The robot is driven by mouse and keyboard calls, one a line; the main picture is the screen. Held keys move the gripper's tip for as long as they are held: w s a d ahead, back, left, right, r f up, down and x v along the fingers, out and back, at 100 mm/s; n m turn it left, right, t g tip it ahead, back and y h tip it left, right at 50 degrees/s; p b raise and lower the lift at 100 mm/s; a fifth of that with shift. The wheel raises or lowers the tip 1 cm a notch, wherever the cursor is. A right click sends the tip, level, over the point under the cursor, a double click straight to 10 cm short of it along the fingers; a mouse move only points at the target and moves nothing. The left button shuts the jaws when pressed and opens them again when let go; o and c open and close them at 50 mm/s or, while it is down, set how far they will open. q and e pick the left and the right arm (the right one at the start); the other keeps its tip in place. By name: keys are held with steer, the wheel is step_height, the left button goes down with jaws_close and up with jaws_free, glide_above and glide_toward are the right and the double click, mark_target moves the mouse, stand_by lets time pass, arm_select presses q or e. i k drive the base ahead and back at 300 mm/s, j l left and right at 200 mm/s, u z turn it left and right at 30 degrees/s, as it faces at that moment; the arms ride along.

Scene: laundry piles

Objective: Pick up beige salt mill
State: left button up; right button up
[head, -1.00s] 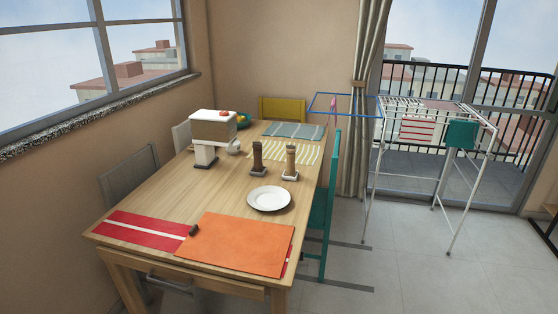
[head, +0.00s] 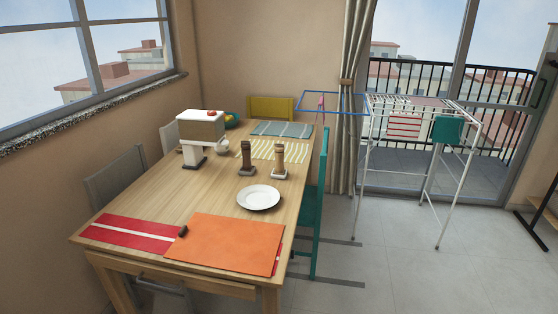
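The beige salt mill (head: 280,158) stands upright on the wooden dining table (head: 160,199), on a small pale base. A dark brown mill (head: 246,157) of similar shape stands just to its left, a little apart. Both are behind the white plate (head: 258,197) and in front of the yellow striped placemat. Neither of my grippers shows in the head view.
An orange placemat (head: 224,245) and a red one (head: 130,233) cover the table's near end. A white kitchen scale (head: 196,150) stands at the table's left. Chairs flank the table, including a teal one (head: 312,205) at right.

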mark_target(279, 169)
steer(key=i+l, duration=0.3)
steer(key=l, duration=0.15)
steer(key=i+l+u, duration=0.1)
steer(key=i+l, duration=0.55)
steer(key=l, duration=0.25)
steer(key=i+l, duration=0.3)
steer(key=l, duration=0.15)
steer(key=j+u, duration=0.05)
